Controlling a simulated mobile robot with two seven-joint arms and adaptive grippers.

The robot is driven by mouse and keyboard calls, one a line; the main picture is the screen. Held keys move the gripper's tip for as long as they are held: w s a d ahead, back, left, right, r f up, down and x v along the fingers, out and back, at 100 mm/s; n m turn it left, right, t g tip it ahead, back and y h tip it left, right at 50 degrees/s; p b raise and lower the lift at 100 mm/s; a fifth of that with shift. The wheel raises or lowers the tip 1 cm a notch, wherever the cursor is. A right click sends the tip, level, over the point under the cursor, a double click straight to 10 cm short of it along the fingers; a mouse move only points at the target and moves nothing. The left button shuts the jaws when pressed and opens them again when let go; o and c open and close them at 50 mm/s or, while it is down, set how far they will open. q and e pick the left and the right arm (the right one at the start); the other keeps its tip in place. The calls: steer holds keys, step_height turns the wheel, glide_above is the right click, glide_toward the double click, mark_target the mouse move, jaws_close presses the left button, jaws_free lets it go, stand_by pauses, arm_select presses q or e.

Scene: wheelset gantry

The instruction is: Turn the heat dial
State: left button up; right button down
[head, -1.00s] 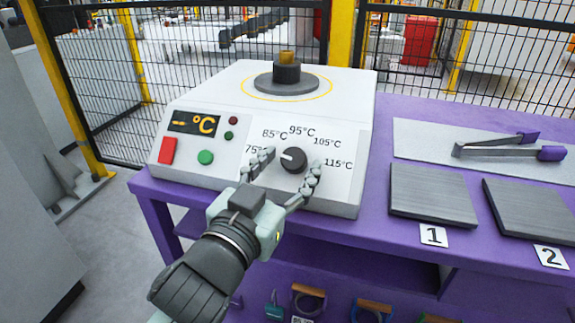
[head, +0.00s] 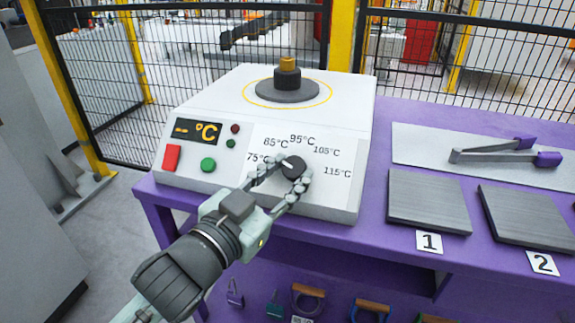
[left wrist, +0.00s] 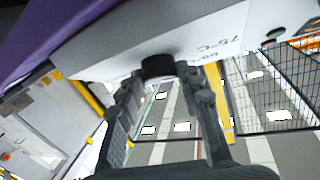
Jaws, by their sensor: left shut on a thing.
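The heat dial (head: 293,167) is a round black knob with a white pointer mark on the sloped front of a white heater (head: 215,115). Printed marks from 75°C to 115°C fan around it. The pointer is partly hidden by a finger and seems to face up and left. My left gripper (head: 278,174) is shut on the dial, with one finger on each side. In the left wrist view the dial (left wrist: 157,67) sits between the tips of the two fingers. My right gripper is not in view.
A red button (head: 172,157), a green button (head: 208,164) and a display (head: 195,130) are left of the dial. Plates 1 (head: 428,200) and 2 (head: 528,215) and tongs (head: 505,153) lie on the purple table (head: 395,255) at right. A mesh fence stands behind.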

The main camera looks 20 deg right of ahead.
arm_select(q)
steer(key=shift+w+a+r+m+g+h, duration=0.15)
steer(key=shift+m+g+h, duration=0.25)
steer(key=shift+m+g, duration=0.6)
steer(key=shift+w+a+m+g+h, duration=0.15)
steer(key=shift+m+g, duration=0.1)
steer(key=shift+m, duration=0.3)
steer(key=shift+w+d+m+g+h, duration=0.15)
steer(key=shift+m+g, duration=0.1)
steer(key=shift+m, duration=0.3)
steer(key=shift+a+m+g, duration=0.1)
steer(key=shift+m+g, duration=1.2)
steer(key=shift+m, duration=0.1)
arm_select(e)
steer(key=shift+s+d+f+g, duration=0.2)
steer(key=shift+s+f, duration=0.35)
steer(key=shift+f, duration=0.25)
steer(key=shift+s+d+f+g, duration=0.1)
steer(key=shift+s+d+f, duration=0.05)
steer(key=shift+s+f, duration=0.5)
arm_select(q)
steer(key=shift+m, duration=0.3)
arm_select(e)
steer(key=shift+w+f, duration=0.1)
arm_select(q)
steer(key=o, duration=1.1)
steer(key=shift+g, duration=0.3)
steer(key=shift+o, duration=0.2)
steer(key=shift+s+a, duration=0.1)
